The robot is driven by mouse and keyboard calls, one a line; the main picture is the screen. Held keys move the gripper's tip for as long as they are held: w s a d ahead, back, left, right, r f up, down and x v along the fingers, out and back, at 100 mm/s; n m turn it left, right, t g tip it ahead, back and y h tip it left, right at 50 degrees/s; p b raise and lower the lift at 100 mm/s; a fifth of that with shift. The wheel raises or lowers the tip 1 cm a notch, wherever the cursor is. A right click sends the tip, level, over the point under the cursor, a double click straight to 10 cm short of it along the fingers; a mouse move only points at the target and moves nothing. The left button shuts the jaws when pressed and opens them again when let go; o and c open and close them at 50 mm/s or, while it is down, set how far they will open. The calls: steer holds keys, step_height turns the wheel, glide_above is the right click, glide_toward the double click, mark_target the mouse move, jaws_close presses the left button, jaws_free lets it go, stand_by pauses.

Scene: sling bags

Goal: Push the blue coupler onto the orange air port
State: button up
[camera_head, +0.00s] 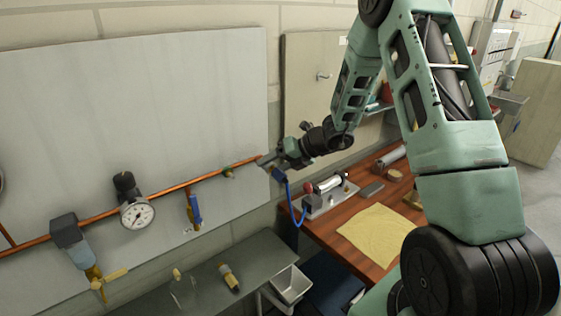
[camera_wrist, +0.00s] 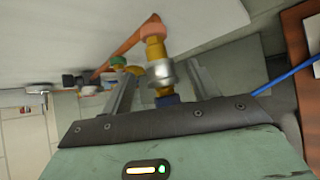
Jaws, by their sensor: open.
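The orange air port (camera_wrist: 153,27) shows in the wrist view as an orange ring on a brass fitting. The coupler has a silver sleeve (camera_wrist: 161,73) and a blue end (camera_wrist: 167,100). The sleeve lines up with the brass fitting and appears to meet it; I cannot tell how fully it is seated. My gripper (camera_wrist: 163,70) is open, with one finger on each side of the coupler and gaps visible. In the head view my gripper (camera_head: 266,161) is at the right end of the copper pipe, with the blue coupler (camera_head: 278,175) just below it.
A blue hose (camera_head: 293,205) runs from the coupler to a device (camera_head: 328,196) on the wooden table (camera_head: 335,235). A gauge (camera_head: 137,214) and valves hang on the copper pipe at left. A yellow cloth (camera_head: 375,234) lies on the table. A grey shelf (camera_head: 205,292) is below.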

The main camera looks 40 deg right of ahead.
steer(key=b+v, duration=0.3)
steer(key=v, duration=1.4)
steer(key=shift+b, duration=0.3)
steer(key=shift+d+r, duration=0.1)
steer(key=shift+r, duration=0.05)
steer(key=s+a+f+n+g+b, duration=0.1)
steer(key=s+a+f+n+g, duration=0.15)
steer(key=a+n, duration=0.45)
steer(key=s+a+f+n+g+b, duration=0.1)
steer(key=s+a+f+n+g, duration=0.15)
steer(key=a+n, duration=0.55)
steer(key=s+a+f+n+g+b, duration=0.2)
steer(key=a+n+g, duration=0.15)
steer(key=a, duration=0.65)
steer(key=s+a+f+n+h+b, duration=0.1)
steer(key=s+a+f+n+h, duration=0.2)
steer(key=n, duration=1.1)
steer(key=s+a+f+n+h+b, duration=0.2)
steer(key=s+a+n, duration=0.6)
steer(key=s+n, duration=0.5)
steer(key=shift+s+f+n+h, duration=0.15)
steer(key=shift+f+n+h, duration=0.25)
steer(key=shift+h, duration=0.3)
